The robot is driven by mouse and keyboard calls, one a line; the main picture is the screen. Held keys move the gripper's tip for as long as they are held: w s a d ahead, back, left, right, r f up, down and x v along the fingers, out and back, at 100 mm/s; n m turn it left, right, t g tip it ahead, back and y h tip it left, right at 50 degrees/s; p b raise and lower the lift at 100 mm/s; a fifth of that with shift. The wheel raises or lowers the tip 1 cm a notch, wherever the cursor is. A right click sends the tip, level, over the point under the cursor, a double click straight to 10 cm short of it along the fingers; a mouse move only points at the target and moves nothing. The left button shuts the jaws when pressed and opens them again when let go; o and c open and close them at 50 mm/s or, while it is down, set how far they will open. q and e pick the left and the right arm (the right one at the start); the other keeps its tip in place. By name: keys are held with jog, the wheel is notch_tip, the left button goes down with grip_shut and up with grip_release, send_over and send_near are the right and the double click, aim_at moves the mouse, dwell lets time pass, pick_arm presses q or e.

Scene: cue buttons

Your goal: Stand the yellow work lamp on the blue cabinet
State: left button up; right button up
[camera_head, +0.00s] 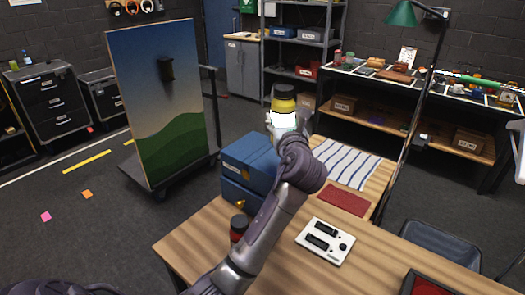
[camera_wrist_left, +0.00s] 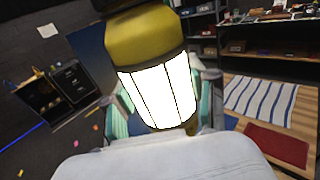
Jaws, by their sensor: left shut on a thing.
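The yellow work lamp (camera_head: 285,104) has a dark cap and a bright white lit section. It is held upright in my left gripper (camera_head: 283,128), and in the head view it shows above and beyond the blue cabinet (camera_head: 246,158). In the left wrist view the lamp (camera_wrist_left: 155,80) fills the upper middle, between the teal finger pads of my left gripper (camera_wrist_left: 165,115). The cabinet stands at the far left of the wooden table, partly behind my left arm. The lamp's base is hidden by the gripper.
A white control panel (camera_head: 325,241), a red mat (camera_head: 344,199) and a striped cloth (camera_head: 346,163) lie to the right. A painted board (camera_head: 155,100) on a wheeled base stands left.

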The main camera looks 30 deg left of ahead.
pick_arm(q)
jog(key=shift+w+a+r, duration=0.2)
jog(key=shift+r, duration=0.3)
jog(key=shift+w+a+f, duration=0.1)
jog(key=shift+w+a, duration=0.1)
jog(key=shift+a, duration=0.15)
jog(key=w+a+f, duration=0.1)
jog(key=a+f, duration=0.2)
jog(key=w+a+f+p, duration=0.1)
jog(key=w+a+f, duration=0.1)
jog(key=a+f, duration=0.1)
jog(key=w+a+f+p, duration=0.1)
jog(key=w+a+f, duration=0.1)
jog(key=a+f, duration=0.1)
jog(key=shift+w+a+f, duration=0.1)
jog(key=shift+w+f, duration=0.15)
jog(key=shift+f, duration=0.55)
jog(key=shift+f, duration=0.15)
jog(key=o, duration=1.3)
jog(key=shift+o, duration=0.2)
